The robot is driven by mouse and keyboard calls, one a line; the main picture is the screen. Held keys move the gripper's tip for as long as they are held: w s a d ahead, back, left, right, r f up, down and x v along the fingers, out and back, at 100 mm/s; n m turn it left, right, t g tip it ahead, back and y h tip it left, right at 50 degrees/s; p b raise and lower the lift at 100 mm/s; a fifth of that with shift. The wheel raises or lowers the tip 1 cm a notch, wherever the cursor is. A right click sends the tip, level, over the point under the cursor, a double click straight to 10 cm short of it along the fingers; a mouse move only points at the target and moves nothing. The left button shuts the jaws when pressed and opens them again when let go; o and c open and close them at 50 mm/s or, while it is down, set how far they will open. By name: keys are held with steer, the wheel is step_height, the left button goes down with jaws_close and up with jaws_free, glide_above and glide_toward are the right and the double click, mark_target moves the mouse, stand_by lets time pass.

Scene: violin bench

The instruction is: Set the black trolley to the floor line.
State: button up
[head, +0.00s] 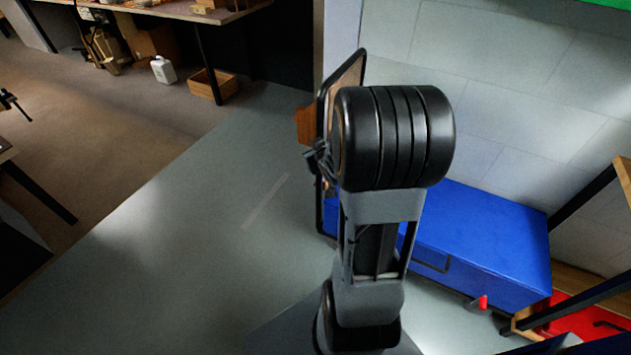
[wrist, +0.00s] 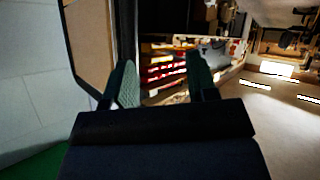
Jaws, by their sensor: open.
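A black tubular frame (head: 360,58) with a tan panel stands behind my arm in the head view; it looks like part of the black trolley, but my arm hides much of it. In the wrist view, the black frame with its tan panel (wrist: 92,38) rises at the left. A pale floor line (head: 265,202) lies on the grey floor left of the frame. My gripper (wrist: 162,78) is open, with nothing seen held between its fingers. The left finger is close to the frame's dark upright in the picture; I cannot tell whether they touch.
A blue box-like body (head: 495,240) lies right of my arm against the pale wall; a red piece (head: 482,302) shows at its lower edge. A red tray (head: 590,310) is at the lower right. A bench (head: 180,10), white jug (head: 163,70) and wooden crate (head: 213,85) stand far back.

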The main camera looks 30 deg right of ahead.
steer(key=s+d+f+t+y+b, duration=0.1)
steer(key=s+d+f+t+b, duration=0.15)
steer(key=f+b, duration=0.45)
steer(key=s+d+f+t+y+b, duration=0.1)
steer(key=d+f+t+b, duration=0.2)
steer(key=f, duration=0.7)
steer(key=w+d+b, duration=0.1)
steer(key=w+b, duration=0.1)
steer(key=w, duration=1.1)
steer(key=shift+w+d+m+t, duration=0.3)
steer(key=shift+w+d+t, duration=0.05)
steer(key=shift+t, duration=0.1)
jaws_close()
